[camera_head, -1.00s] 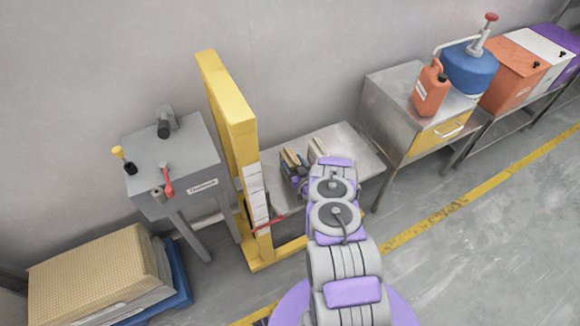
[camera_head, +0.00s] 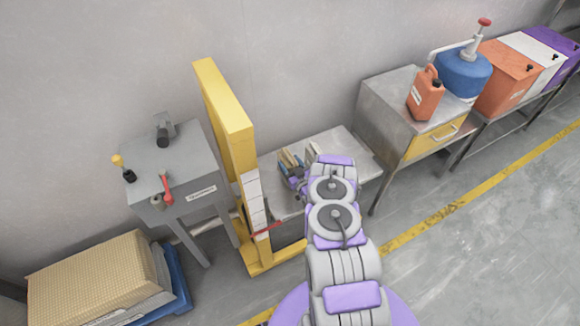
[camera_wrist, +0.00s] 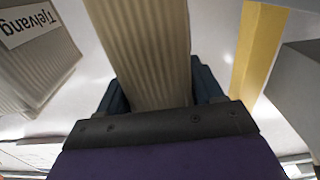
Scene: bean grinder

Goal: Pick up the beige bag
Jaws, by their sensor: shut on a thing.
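The beige bag (camera_wrist: 148,50) is ribbed and fills the middle of the wrist view. It stands between the two dark blue fingers of my gripper (camera_wrist: 160,88), which are shut on it from both sides. In the head view the beige bag (camera_head: 288,158) shows small, at the low metal table (camera_head: 340,145), partly hidden by my arm. Whether its base touches the table cannot be told.
A pale ribbed bag with a "Tjelvang" label (camera_wrist: 35,55) stands left of the held bag in the wrist view. A yellow post frame (camera_head: 228,110) stands close left of the table. A metal cabinet (camera_head: 400,110) stands to the right.

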